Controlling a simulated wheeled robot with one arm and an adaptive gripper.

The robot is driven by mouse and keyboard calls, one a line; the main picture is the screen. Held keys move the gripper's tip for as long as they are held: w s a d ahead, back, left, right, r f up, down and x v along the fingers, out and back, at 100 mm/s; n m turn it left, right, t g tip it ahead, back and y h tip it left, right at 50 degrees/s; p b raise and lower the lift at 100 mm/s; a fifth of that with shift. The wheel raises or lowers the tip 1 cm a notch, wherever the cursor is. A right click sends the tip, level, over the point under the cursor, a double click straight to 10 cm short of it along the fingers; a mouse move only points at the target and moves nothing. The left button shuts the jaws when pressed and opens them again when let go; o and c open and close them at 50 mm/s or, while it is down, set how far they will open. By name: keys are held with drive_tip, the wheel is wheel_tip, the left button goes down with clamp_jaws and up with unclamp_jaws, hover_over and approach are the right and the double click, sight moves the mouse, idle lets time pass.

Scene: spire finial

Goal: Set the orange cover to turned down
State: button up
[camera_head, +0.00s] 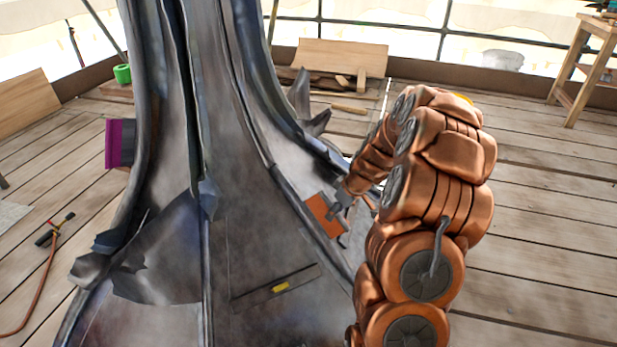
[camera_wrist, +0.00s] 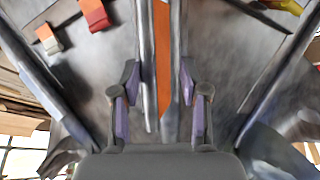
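The orange cover (camera_head: 324,215) is a flat panel on the right flank of the grey metal spire in the head view. My gripper (camera_head: 341,207) is at its right edge and partly hides it. In the wrist view the cover (camera_wrist: 162,55) shows as a narrow orange strip with grey metal edges, running down toward the space between my fingers. My gripper (camera_wrist: 160,100) is open there, one finger on each side, with visible gaps to the strip. Whether the cover is tilted up or lies against the spire I cannot tell.
A purple panel (camera_head: 120,144) is on the spire's left side, and a yellow piece (camera_head: 281,287) is on a dark strip lower down.

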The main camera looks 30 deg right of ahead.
drive_tip(key=a+p+v, duration=0.1)
drive_tip(key=p+v, duration=0.1)
drive_tip(key=v, duration=0.5)
drive_tip(key=s+a+r+g+p, duration=0.2)
drive_tip(key=s+a+r+p, duration=0.2)
drive_tip(key=a+r+p, duration=0.4)
drive_tip(key=shift+a+r+y, duration=0.3)
drive_tip(key=shift+a+r, duration=2.65)
drive_tip(key=shift+r, duration=0.65)
